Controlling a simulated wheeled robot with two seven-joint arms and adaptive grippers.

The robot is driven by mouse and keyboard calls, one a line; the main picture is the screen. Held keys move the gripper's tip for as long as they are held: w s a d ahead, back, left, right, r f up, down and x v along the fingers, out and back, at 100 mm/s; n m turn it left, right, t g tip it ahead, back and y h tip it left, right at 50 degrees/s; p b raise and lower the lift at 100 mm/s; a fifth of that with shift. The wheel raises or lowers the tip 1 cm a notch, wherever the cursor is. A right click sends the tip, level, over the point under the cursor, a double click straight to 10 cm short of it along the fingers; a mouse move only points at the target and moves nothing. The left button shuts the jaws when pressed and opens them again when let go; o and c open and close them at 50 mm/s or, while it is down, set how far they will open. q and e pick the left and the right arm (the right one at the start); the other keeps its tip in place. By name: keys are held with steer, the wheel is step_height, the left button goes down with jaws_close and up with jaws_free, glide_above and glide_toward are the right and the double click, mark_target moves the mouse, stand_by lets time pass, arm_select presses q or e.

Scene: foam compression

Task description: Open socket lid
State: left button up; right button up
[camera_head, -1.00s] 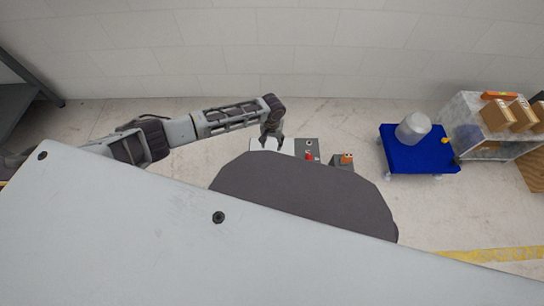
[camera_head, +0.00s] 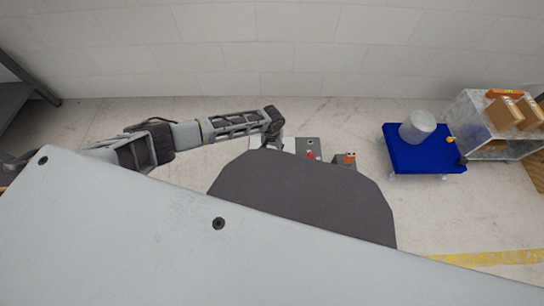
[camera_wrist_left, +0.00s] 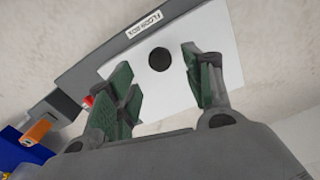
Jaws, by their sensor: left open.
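The socket box with a white lid (camera_wrist_left: 138,88) lies below my left gripper in the left wrist view. The lid has a dark round hole (camera_wrist_left: 160,59). In the head view, the box (camera_head: 299,144) shows near the wall, partly hidden by my left arm (camera_head: 245,122) and my body. The lid looks closed. My right gripper is out of view.
A red knob (camera_head: 311,156) and a grey box with an orange part (camera_head: 348,158) are right of the socket box. Farther right are a blue cart (camera_head: 425,158) with a grey cylinder (camera_head: 417,126) and a shelf with cartons (camera_head: 507,112). Floor between is clear.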

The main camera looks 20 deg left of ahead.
mark_target(272, 156)
arm_select(q)
steer(key=shift+f+b, duration=1.2)
steer(key=shift+f, duration=1.1)
steer(key=c, duration=0.3)
jaws_close()
